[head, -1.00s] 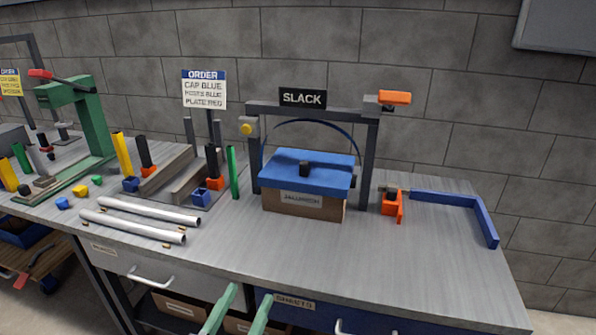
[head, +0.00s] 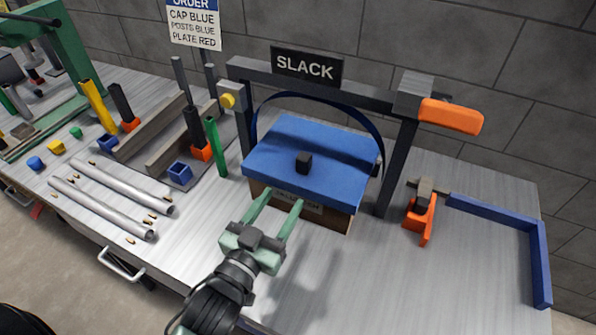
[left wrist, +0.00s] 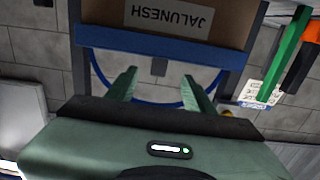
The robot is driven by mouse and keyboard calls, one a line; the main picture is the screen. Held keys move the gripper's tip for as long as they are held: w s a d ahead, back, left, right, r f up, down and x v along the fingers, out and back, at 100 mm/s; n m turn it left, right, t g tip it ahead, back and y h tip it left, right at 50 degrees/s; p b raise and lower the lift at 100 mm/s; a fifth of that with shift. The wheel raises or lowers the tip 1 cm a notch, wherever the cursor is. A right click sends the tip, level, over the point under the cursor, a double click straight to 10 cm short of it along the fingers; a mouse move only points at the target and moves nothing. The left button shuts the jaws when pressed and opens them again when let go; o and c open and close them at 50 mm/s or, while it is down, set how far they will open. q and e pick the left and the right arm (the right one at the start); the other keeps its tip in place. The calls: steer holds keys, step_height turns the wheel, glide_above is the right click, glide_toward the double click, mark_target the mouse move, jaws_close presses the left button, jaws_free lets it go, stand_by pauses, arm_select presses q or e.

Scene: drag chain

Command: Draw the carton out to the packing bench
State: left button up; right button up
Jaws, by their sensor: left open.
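The carton (head: 336,219) is a brown box with a blue lid (head: 318,139) bearing a small black knob. It stands on the grey bench (head: 320,270) under a dark frame with a SLACK sign (head: 306,65). A thin blue band arches behind the lid. In the left wrist view the carton (left wrist: 100,12) shows at the top, with its printed label (left wrist: 185,14). My left gripper (head: 282,198) is open at the carton's front face, its green fingers spread and partly covering the label. Nothing is between them; contact is unclear. My right gripper is not seen.
An orange lever (head: 450,116) sits on the frame's right end. An orange clamp (head: 420,215) and a blue angled rail (head: 500,221) lie to the right. Pale tubes (head: 110,209) and coloured posts stand or lie to the left. The bench front right of the gripper is clear.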

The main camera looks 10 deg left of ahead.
mark_target(301, 170)
arm_select(q)
steer(key=w, duration=0.4)
steer(key=w+d+p, duration=0.1)
steer(key=w, duration=0.3)
steer(key=w+d+p, duration=0.1)
steer(key=w, duration=0.3)
steer(key=shift+w+d+r, duration=0.1)
steer(key=shift+w+d, duration=0.05)
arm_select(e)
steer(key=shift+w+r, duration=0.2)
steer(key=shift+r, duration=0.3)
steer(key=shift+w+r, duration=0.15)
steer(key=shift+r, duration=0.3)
